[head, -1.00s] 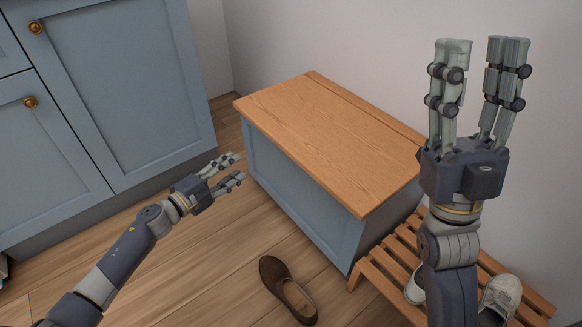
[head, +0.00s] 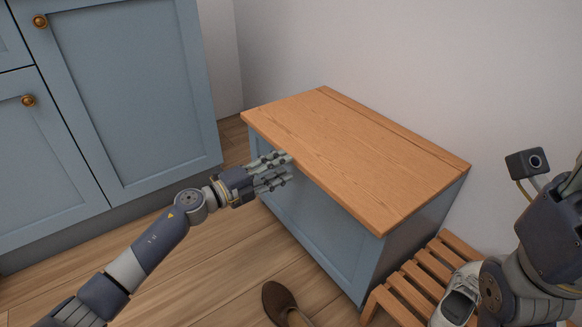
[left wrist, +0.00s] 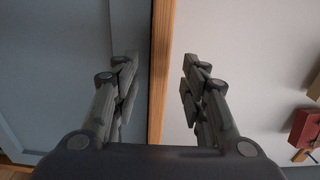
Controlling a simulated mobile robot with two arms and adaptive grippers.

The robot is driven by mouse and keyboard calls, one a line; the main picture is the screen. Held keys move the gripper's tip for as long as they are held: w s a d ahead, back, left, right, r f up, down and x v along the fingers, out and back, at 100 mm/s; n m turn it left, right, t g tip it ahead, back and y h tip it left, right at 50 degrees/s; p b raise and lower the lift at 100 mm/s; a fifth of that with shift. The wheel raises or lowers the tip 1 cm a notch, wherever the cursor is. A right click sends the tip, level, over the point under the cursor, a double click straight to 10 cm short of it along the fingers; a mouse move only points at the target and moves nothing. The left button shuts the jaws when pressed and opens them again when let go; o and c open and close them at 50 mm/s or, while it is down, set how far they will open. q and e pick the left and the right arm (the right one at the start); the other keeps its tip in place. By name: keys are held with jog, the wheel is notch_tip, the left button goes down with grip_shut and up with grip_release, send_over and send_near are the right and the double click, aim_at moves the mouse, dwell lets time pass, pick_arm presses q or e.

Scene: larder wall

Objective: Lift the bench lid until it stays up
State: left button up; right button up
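The bench has a blue front panel (head: 320,235) and an orange-brown wooden lid (head: 360,155), which lies flat and closed. My left gripper (head: 288,169) is open at the lid's front edge, toward its left part. In the left wrist view the lid's edge (left wrist: 161,70) runs between the two spread fingers, with the blue front beyond one finger and pale wall beyond the other. I cannot tell whether a finger touches the lid. My right gripper (head: 570,205) is at the right picture edge, its fingers mostly cut off.
A slatted wooden rack (head: 405,290) stands right of the bench, with a pale shoe (head: 458,300) on it. A brown shoe (head: 279,302) lies on the floor in front. Blue cabinets (head: 130,90) stand at the left. A white wall (head: 400,60) is behind the bench.

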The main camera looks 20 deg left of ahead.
pick_arm(q)
jog(key=shift+b+x, duration=0.5)
jog(key=shift+x, duration=1.45)
grip_shut()
